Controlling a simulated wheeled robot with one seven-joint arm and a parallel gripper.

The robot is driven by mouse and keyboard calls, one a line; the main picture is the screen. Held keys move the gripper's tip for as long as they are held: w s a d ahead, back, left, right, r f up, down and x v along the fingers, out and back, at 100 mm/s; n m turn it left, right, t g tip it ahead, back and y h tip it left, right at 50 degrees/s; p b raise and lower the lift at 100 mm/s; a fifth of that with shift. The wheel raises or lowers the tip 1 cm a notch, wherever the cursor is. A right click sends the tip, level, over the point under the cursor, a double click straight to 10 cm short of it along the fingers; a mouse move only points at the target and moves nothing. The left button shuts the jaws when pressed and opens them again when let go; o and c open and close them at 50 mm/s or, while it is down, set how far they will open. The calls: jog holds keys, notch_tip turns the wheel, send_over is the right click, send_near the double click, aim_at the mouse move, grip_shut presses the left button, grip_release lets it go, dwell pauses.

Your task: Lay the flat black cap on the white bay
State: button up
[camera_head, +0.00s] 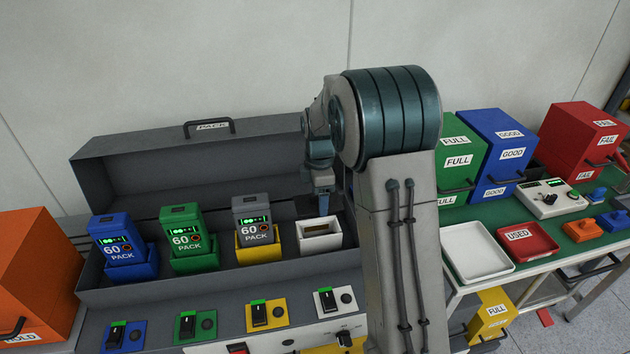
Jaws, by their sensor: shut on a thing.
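My gripper (323,203) points down just above the white bay (321,244), which stands at the right end of the row in the long grey case. No loose black cap shows elsewhere. The white bay has an open top with a dark, brownish inside and holds no pack. A gap shows between the gripper tip and the bay's front rim; I cannot tell the exact height.
Blue (113,242), green (186,236) and grey (255,222) packs stand in bays left of the white one. The case's raised lid (140,150) is behind. My arm hides the case's right end. A green table (560,222) with trays and bins is at right.

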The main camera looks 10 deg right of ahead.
jog(key=shift+d, duration=0.1)
dwell(0.4)
notch_tip(320, 180, down, 7)
jog(key=b, duration=0.4)
jog(key=shift+r+b, duration=0.15)
jog(key=shift+b, duration=0.25)
jog(key=shift+s+f+b, duration=0.1)
jog(key=shift+f+b, duration=0.6)
jog(key=shift+f, duration=0.35)
dwell(1.3)
jog(key=o, duration=1.1)
jog(key=shift+o, duration=0.2)
